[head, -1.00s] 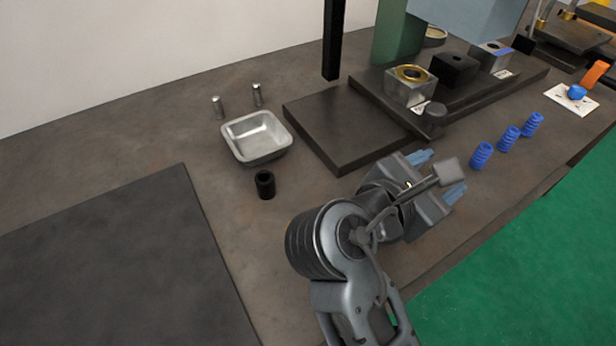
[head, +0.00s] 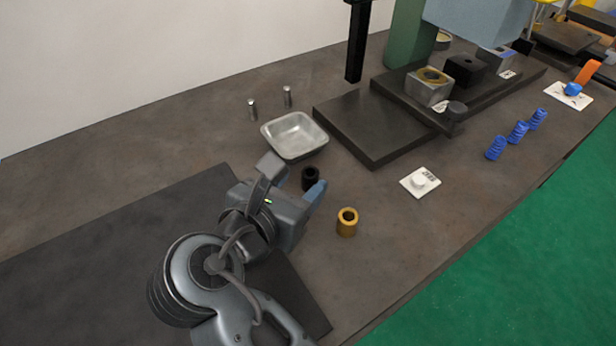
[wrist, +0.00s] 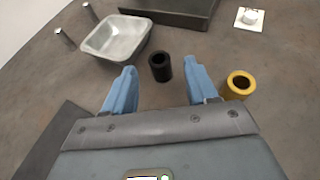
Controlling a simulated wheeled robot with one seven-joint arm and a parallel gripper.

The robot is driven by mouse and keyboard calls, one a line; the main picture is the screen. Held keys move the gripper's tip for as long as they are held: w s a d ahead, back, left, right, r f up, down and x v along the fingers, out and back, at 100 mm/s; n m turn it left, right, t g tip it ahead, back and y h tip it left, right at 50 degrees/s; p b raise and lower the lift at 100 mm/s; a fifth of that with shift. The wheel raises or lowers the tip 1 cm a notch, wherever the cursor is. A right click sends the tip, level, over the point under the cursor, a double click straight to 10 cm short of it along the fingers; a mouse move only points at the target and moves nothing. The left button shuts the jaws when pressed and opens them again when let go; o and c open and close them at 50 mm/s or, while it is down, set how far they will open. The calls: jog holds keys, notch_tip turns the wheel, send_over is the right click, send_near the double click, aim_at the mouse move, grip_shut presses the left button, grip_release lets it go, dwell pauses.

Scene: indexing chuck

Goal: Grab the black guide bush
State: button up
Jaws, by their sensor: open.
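The black guide bush (head: 310,177) is a short dark hollow cylinder standing upright on the brown bench, just in front of the metal tray. In the head view my gripper (head: 296,188) is beside it, with one blue finger in sight and the other hidden behind the gripper body. In the wrist view my gripper (wrist: 160,92) is open, its two blue fingers apart and empty.
A brass bush (head: 347,222) stands to the right, close to the right finger in the wrist view (wrist: 238,85). A metal tray (head: 295,136) and two steel pins lie behind. A white card with a white knob (head: 420,181) and a dark plate (head: 372,128) are further right.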

aim_at(313, 171)
jog(key=shift+x, duration=1.95)
jog(key=shift+c, duration=0.3)
grip_shut()
